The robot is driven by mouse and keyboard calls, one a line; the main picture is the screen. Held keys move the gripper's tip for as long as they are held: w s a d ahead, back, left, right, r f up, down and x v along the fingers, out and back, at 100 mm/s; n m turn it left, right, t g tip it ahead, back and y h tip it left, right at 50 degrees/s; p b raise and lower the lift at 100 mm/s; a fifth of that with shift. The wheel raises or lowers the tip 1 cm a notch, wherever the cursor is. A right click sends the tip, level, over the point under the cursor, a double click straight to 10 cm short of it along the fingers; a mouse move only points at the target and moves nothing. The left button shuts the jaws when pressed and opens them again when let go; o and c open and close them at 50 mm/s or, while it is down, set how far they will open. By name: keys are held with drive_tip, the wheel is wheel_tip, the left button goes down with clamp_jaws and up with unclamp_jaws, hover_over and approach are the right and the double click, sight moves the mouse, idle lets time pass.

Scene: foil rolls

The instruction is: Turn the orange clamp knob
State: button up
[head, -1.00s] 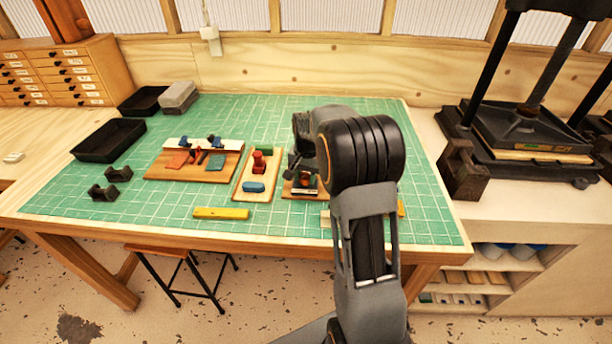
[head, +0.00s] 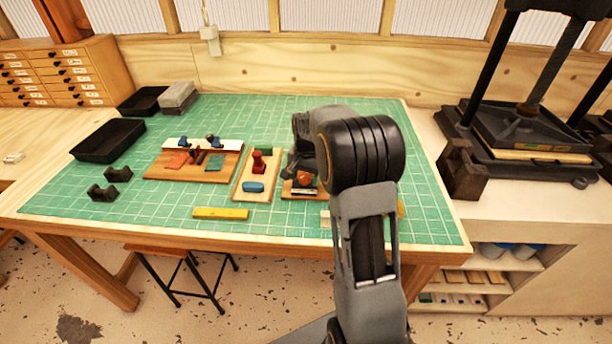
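An orange part (head: 304,178), which looks like the clamp knob, shows on a small wooden board (head: 290,194) right of the middle of the green mat. My arm hides the right side of this board. My gripper (head: 296,170) points down just left of and above the orange part, partly behind my arm's black joint. The fingers are small and dark, so I cannot tell whether they are open or touch the knob.
Left of it stands a board (head: 262,198) with a red knob (head: 258,161) and a blue piece (head: 253,187). A larger board (head: 165,172) lies further left. A yellow bar (head: 220,213) lies in front. A black press (head: 520,135) stands right.

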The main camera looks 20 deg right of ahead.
sight(307, 178)
drive_tip(key=shift+r, duration=0.1)
wheel_tip(307, 178, up, 14)
drive_tip(key=shift+s+f+b, duration=0.15)
drive_tip(key=shift+f+b, duration=0.05)
drive_tip(key=shift+b, duration=0.1)
idle(0.4)
drive_tip(key=shift+d, duration=0.15)
drive_tip(key=s+a+f+n+t, duration=0.2)
drive_tip(key=s+a+n, duration=0.2)
drive_tip(key=s, duration=0.6)
drive_tip(key=s+a+f+n+t, duration=0.2)
drive_tip(key=s+a+n, duration=0.3)
drive_tip(key=s, duration=0.6)
drive_tip(key=shift+s+a+f, duration=0.3)
drive_tip(key=shift+a+f, duration=0.2)
drive_tip(key=shift+a, duration=0.45)
